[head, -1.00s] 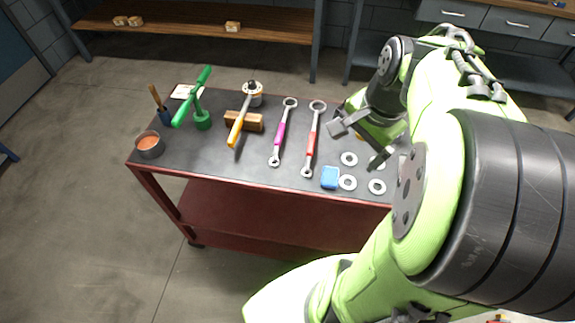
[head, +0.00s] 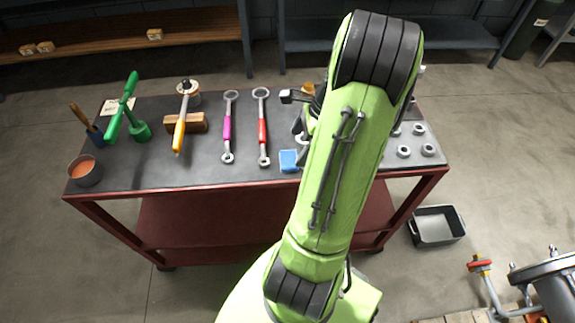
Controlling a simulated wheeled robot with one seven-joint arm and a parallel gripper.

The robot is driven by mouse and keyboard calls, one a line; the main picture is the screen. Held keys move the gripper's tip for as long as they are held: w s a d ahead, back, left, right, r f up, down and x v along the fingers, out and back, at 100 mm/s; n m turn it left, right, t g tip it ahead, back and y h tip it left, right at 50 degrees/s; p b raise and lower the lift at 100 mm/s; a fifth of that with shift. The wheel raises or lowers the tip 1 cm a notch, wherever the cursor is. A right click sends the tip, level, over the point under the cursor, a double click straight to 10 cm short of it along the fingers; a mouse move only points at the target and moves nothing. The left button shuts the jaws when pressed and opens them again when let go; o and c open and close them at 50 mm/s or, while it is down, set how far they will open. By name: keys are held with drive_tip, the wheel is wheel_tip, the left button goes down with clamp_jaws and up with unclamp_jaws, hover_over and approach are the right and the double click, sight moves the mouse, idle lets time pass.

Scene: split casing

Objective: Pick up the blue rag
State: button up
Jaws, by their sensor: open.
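The blue rag (head: 289,160) is a small blue block-like bundle near the front edge of the dark cart top, just right of the red-handled wrench. My gripper (head: 297,113) is over the cart behind the rag, apart from it. Its dark fingers show on the left side of my green arm and look spread and empty. My arm hides most of the gripper and the cart top just right of the rag.
A red-handled wrench (head: 263,128) and a purple-handled wrench (head: 228,127) lie left of the rag. A yellow-handled hammer (head: 180,125), a green tool (head: 121,107) and a tin (head: 85,171) are farther left. Several nuts (head: 404,151) lie right. A grey bin (head: 437,226) is on the floor.

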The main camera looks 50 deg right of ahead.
sight(289, 159)
drive_tip(key=b+x, duration=0.2)
drive_tip(key=x, duration=0.4)
drive_tip(key=shift+w+a+b, duration=0.1)
drive_tip(key=shift+b, duration=0.25)
drive_tip(key=c, duration=1.1)
wheel_tip(289, 159, up, 10)
drive_tip(key=p, duration=0.4)
drive_tip(key=shift+r, duration=0.1)
drive_tip(key=shift+c, duration=0.2)
